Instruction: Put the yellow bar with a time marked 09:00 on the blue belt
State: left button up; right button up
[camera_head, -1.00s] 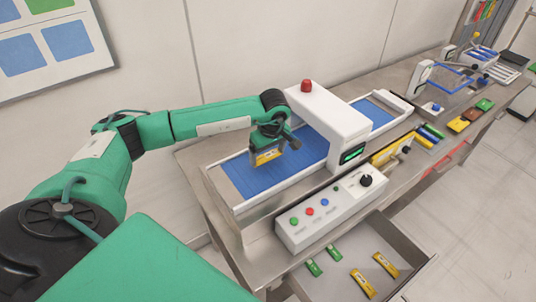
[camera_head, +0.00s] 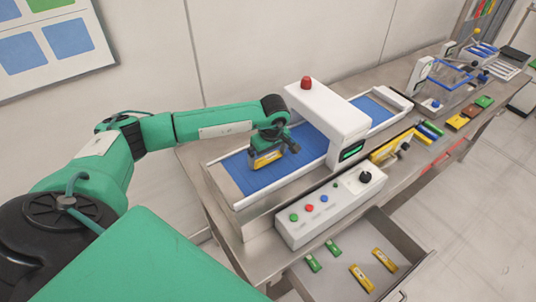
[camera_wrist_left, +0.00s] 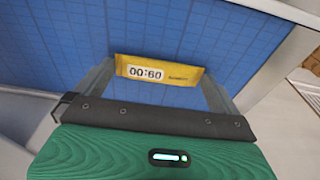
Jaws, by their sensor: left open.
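A yellow bar (camera_wrist_left: 160,73) with a white time label lies between the fingers of my left gripper (camera_wrist_left: 158,85) in the left wrist view. Its label looks like 00:60 there, which is 09:00 seen upside down. The bar is over the blue belt (camera_wrist_left: 200,40), seemingly resting on it. In the head view the left gripper (camera_head: 272,150) is low over the near-left part of the blue belt (camera_head: 290,170), with the yellow bar (camera_head: 265,159) under it. The left gripper is open, its fingers at the bar's two ends. My right gripper is out of view.
A white scanner arch (camera_head: 328,115) with a red button spans the belt. A control box (camera_head: 330,210) stands in front. An open drawer (camera_head: 405,245) below holds two yellow bars (camera_head: 372,268) and two green bars (camera_head: 322,255). More coloured bars (camera_head: 465,115) lie farther right.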

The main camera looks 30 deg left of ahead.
pick_arm(q)
notch_tip(320, 180, up, 12)
jog(key=d+b, duration=0.1)
jog(key=b, duration=0.4)
jog(key=shift+s+d, duration=0.3)
jog(key=shift+f, duration=0.1)
